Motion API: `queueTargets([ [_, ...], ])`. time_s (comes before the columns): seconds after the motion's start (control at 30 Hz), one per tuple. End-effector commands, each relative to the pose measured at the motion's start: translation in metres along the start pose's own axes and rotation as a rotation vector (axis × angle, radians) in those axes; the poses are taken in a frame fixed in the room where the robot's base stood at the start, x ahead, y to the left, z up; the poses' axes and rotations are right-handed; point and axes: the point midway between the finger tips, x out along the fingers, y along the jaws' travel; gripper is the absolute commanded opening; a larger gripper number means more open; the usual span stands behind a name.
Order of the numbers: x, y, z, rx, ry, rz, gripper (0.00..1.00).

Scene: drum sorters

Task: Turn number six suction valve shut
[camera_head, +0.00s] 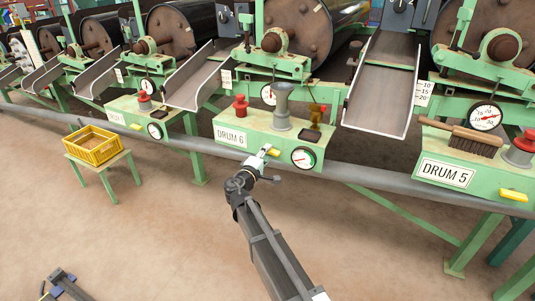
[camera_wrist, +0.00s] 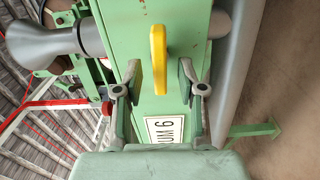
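The number six suction valve handle (camera_head: 273,152) is a yellow lever on the front of the green panel marked DRUM 6 (camera_head: 231,138). In the wrist view the yellow handle (camera_wrist: 158,58) lies lengthwise along the panel, just ahead of my fingertips. My gripper (camera_head: 262,158) is at the panel's lower front edge, and in the wrist view my gripper (camera_wrist: 157,76) is open and empty. Its fingers are spread to either side of the handle's line. I cannot tell whether they touch the panel. The handle's mounting is hidden.
A round gauge (camera_head: 304,157) sits right of the handle. A grey funnel (camera_head: 282,108) and red knob (camera_head: 240,106) stand on the panel. A grey pipe (camera_head: 350,177) runs below. A brush (camera_head: 462,136) lies at DRUM 5. A yellow crate (camera_head: 93,146) stands left; floor around my arm is clear.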

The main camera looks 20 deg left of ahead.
Motion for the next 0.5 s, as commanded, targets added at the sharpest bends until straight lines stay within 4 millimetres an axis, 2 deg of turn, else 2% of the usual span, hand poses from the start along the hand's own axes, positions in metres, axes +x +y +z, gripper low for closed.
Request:
queueTargets([
  [0.5,-0.091,0.0,0.002,0.0,0.001,0.0,0.4],
])
